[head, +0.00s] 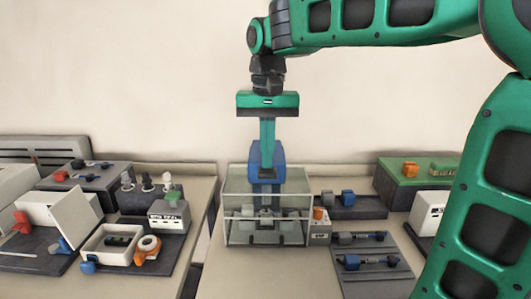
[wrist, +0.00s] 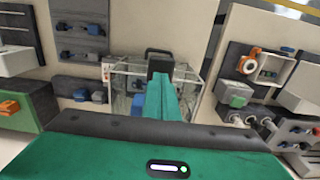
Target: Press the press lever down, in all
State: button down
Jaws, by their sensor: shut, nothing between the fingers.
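The press (head: 267,235) stands on the middle bench inside a clear-walled guard (head: 233,205). A blue upright part (head: 254,160) rises above the guard at its back; I cannot tell whether it is the press lever. My gripper (head: 267,143) points straight down above the press, its green fingers shut together with nothing between them. The fingertips overlap the blue part in the head view, and contact is unclear. In the wrist view the fingers (wrist: 162,88) reach to a dark block (wrist: 160,64) over the guard (wrist: 118,78) and hide much of the press.
A small box with an orange button (head: 319,222) stands right of the guard. Dark trays with blue and grey parts (head: 370,262) lie further right. A white tray (head: 108,243) and other fixtures stand on the left bench. A gap separates the benches.

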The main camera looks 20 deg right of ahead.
notch_tip(320, 180, up, 9)
dwell(0.9)
jog(key=shift+f, duration=0.15)
dwell(0.5)
jog(key=s+d+f+m, duration=0.1)
jog(key=s+d+f, duration=0.9)
jog(key=d+f, duration=0.25)
jog(key=s+d+f, duration=0.2)
jog(key=s+f, duration=0.4)
jog(key=s, duration=0.1)
jog(key=s+d+f, duration=0.3)
jog(key=s+f, duration=0.4)
jog(key=shift+s+m, duration=0.2)
jog(key=shift+m, duration=0.2)
jog(key=shift+r, duration=0.1)
jog(key=shift+w+f, duration=0.25)
jog(key=shift+w, duration=0.4)
